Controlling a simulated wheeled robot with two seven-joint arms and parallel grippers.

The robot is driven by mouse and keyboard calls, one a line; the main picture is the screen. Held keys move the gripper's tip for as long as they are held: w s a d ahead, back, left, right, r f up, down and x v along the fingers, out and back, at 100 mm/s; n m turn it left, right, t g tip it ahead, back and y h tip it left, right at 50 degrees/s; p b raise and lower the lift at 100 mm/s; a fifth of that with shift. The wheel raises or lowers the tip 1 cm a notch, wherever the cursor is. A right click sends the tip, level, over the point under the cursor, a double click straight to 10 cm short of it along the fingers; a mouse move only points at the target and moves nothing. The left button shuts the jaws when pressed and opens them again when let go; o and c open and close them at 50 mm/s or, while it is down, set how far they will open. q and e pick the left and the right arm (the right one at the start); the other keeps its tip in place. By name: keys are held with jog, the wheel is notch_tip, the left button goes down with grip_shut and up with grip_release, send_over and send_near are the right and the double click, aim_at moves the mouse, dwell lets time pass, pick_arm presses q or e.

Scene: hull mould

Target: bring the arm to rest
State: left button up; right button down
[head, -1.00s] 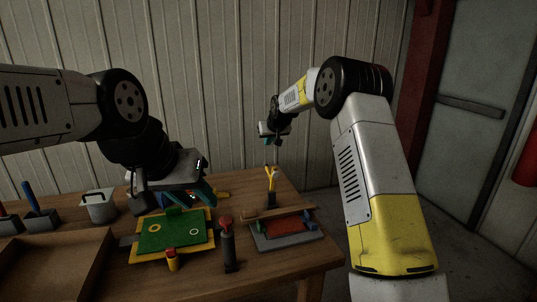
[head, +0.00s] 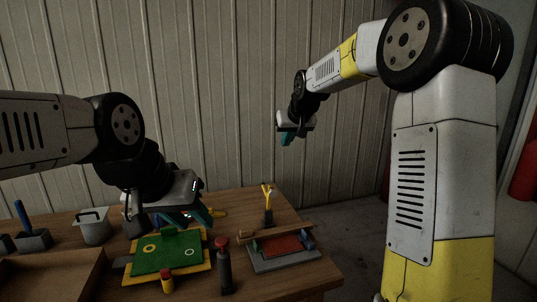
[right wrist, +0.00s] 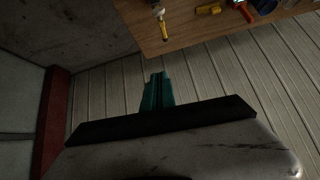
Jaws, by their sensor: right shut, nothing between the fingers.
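My right gripper (head: 288,138) has teal fingers and hangs in the air above and behind the table's right back corner, in front of the ribbed wall. In the right wrist view its fingers (right wrist: 157,91) are together with nothing between them. My left gripper (head: 207,217) is low over the table behind the green board. Its teal fingers are partly hidden by its own body, and I cannot tell whether they are open or shut.
The wooden table (head: 316,278) holds a green board on a yellow base (head: 168,252), a grey fixture with a red inset (head: 283,248), a red-topped dark bottle (head: 224,268), a yellow-handled tool (head: 267,196), a grey pot (head: 94,229) and a wooden tray (head: 60,262). Air around the right gripper is clear.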

jog(key=s+d+f, duration=0.1)
jog(key=s+d, duration=0.1)
jog(key=s, duration=1)
jog(key=s+d+f+m+g, duration=0.1)
jog(key=s+d, duration=0.2)
jog(key=s, duration=1)
jog(key=s+d+f+m, duration=0.1)
jog(key=s+d, duration=0.2)
jog(key=s, duration=1)
jog(key=shift+s+d+f+g, duration=0.15)
jog(key=shift+d+f+g, duration=0.05)
jog(key=shift+g, duration=0.1)
